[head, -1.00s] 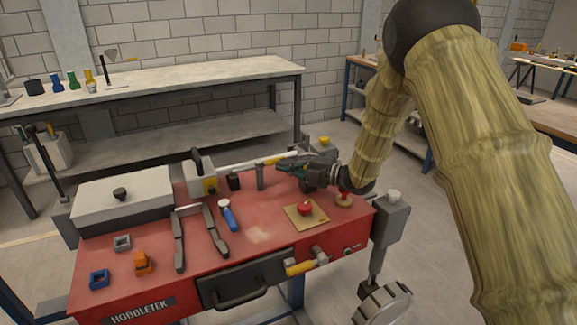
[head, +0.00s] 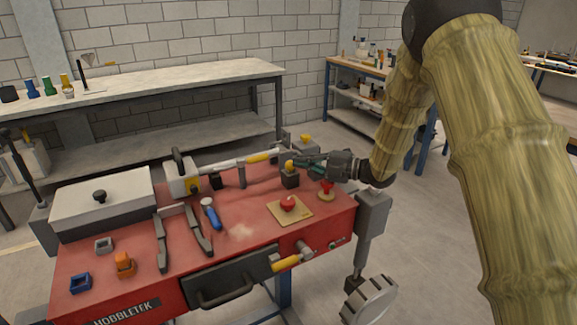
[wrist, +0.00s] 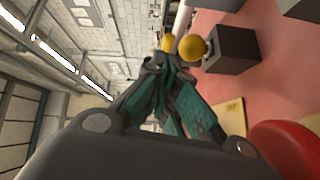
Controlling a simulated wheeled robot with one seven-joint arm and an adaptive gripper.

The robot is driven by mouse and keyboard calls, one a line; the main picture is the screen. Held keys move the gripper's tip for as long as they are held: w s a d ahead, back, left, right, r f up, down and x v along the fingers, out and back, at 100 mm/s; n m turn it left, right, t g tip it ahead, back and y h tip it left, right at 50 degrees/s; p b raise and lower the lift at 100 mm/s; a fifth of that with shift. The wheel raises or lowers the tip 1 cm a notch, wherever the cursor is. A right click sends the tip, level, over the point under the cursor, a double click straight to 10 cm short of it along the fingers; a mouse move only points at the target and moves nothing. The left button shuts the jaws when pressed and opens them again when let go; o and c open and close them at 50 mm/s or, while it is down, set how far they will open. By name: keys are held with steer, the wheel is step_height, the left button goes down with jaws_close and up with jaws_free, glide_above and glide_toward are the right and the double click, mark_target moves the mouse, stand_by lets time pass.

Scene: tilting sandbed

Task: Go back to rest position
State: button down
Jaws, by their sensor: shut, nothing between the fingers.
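My gripper (head: 308,162) is at the back right of the red bench, above its surface, pointing left in the head view. In the wrist view its teal-padded fingers (wrist: 172,72) are together with nothing between them. A dark block with a yellow ball knob (head: 289,167) stands just by the fingertips in the head view; in the wrist view the yellow ball (wrist: 192,47) is beyond and right of the fingertips. I cannot tell whether they touch.
The red bench (head: 240,238) carries a lidded grey box (head: 100,205), a red button on a tan plate (head: 288,203), a red knob (head: 326,188), a blue-handled tool (head: 210,213) and small blocks. A drawer handle (head: 228,291) and yellow handle (head: 286,263) jut from its front.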

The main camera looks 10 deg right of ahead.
steer(key=shift+w+d, duration=0.1)
steer(key=shift+d, duration=0.5)
steer(key=shift+a, duration=0.1)
